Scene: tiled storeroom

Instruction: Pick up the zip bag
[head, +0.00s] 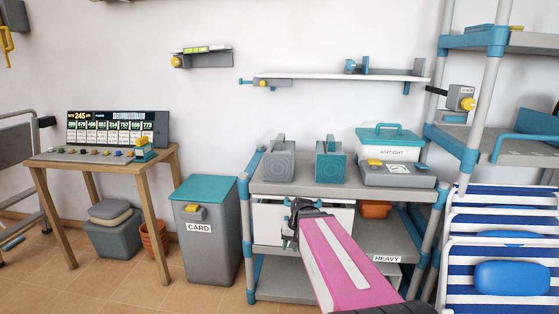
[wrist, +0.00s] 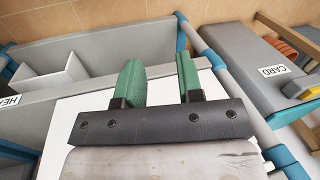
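I cannot make out a zip bag in either view. My gripper (head: 291,222) is at the end of my pink arm, in front of the grey shelf unit (head: 275,187), at the height of its middle level. In the wrist view my gripper (wrist: 159,78) has two green fingers set apart, with nothing held between them. A large white surface (wrist: 85,125) lies behind the fingers there. My arm hides part of the unit's middle and lower levels.
The grey CARD bin (head: 209,237) with a teal lid stands left of the unit. Grey and teal speaker-like boxes and a white case (head: 388,151) stand on the unit's top. An orange bin (head: 376,209) sits below. Striped loungers (head: 505,215) are right; tiled floor is open at left.

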